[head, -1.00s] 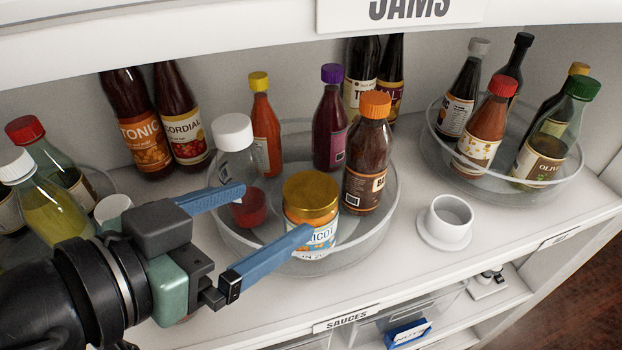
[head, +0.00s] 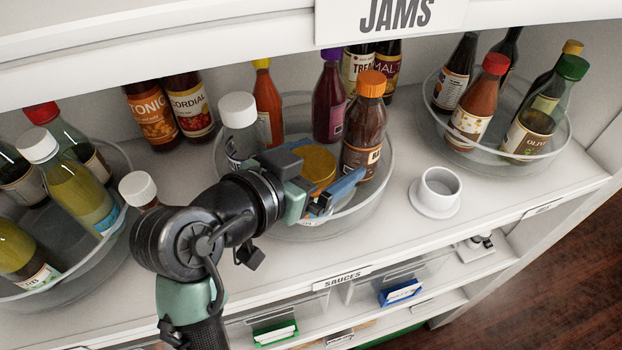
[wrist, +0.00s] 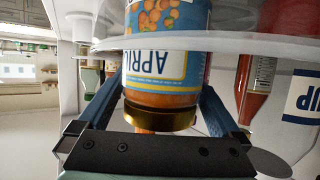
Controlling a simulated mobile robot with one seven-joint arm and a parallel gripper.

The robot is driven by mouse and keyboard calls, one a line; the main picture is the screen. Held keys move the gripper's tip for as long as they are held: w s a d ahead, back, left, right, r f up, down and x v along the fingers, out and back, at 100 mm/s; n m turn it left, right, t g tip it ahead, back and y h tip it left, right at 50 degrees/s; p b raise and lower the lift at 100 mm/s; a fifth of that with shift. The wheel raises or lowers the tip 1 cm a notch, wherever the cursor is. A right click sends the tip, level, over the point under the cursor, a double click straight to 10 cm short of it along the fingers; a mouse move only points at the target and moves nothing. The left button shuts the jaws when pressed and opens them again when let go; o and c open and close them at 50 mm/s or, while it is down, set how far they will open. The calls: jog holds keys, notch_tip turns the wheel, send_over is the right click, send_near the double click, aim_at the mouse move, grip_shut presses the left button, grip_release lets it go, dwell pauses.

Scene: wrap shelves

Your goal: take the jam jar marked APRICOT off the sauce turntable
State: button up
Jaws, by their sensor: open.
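The apricot jam jar, with a gold lid (head: 317,165), stands in the clear sauce turntable (head: 385,178) at its front. In the wrist view the jar (wrist: 157,75) appears upside down, with a blue label reading "APRI" and orange fruit on it. My gripper (head: 330,172) is open around the jar, one finger on each side of it. In the wrist view gaps show between the fingers and the jar near the lid. My arm hides the jar's lower part in the head view.
A white-capped bottle (head: 239,125) and an orange-capped brown bottle (head: 365,125) stand close on either side of the jar. A white cup on a saucer (head: 438,190) is at the right. Another turntable of bottles (head: 128,150) is at the left. The JAMS shelf edge hangs above.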

grip_shut()
jog(key=shift+r, duration=0.1)
dwell(0.4)
